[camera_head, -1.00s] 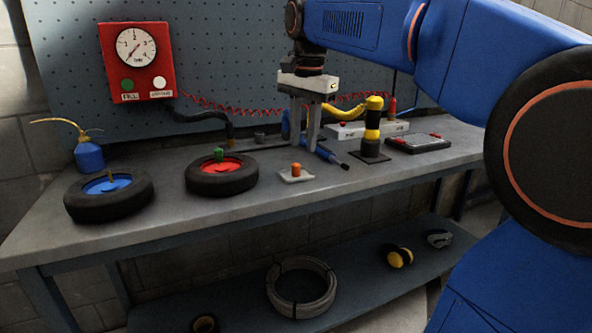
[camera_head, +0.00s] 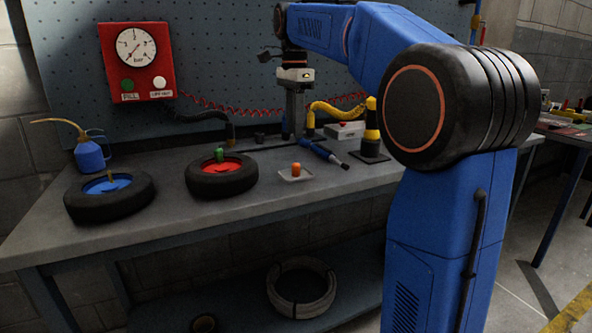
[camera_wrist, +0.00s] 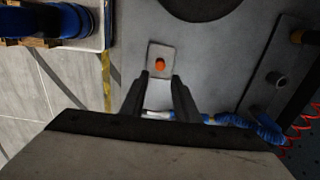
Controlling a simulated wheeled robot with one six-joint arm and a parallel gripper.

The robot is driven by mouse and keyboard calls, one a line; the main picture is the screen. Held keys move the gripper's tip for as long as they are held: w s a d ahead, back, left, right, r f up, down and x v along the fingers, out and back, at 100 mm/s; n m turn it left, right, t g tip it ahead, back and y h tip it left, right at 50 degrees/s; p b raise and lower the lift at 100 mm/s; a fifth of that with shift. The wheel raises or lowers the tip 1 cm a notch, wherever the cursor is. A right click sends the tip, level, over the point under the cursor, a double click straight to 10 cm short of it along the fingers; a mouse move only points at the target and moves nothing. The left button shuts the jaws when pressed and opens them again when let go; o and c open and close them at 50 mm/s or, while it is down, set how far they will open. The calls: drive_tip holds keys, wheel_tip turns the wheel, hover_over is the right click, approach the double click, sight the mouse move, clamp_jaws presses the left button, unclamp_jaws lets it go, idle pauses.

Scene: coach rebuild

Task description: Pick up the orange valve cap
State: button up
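The orange valve cap (camera_head: 296,167) stands upright on a small pale plate (camera_head: 303,177) on the workbench, right of the red-hubbed tyre. In the wrist view the cap (camera_wrist: 160,64) sits on its plate (camera_wrist: 152,78), just beyond the fingertips and roughly between their lines. My gripper (camera_head: 293,137) points down above the bench, behind the cap in the head view, its fingers seen nearly edge-on. In the wrist view my gripper (camera_wrist: 160,78) shows two fingers apart with nothing between them. The cap is not touched.
The red-hubbed tyre (camera_head: 222,190) with a green cap and the blue-hubbed tyre (camera_head: 75,205) stand left. A blue tool (camera_head: 325,153) and a yellow-and-black post (camera_head: 371,130) are right of the cap. A red gauge box (camera_head: 137,60) hangs behind. The bench front is clear.

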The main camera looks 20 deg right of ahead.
hover_over(296, 164)
drive_tip(key=f, duration=0.6)
drive_tip(key=shift+w+a+f, duration=0.15)
drive_tip(key=shift+a+f, duration=0.05)
drive_tip(key=shift+f, duration=0.05)
drive_tip(key=shift+d+f, duration=0.2)
drive_tip(key=shift+f, duration=2.35)
drive_tip(key=shift+c, duration=0.4)
clamp_jaws()
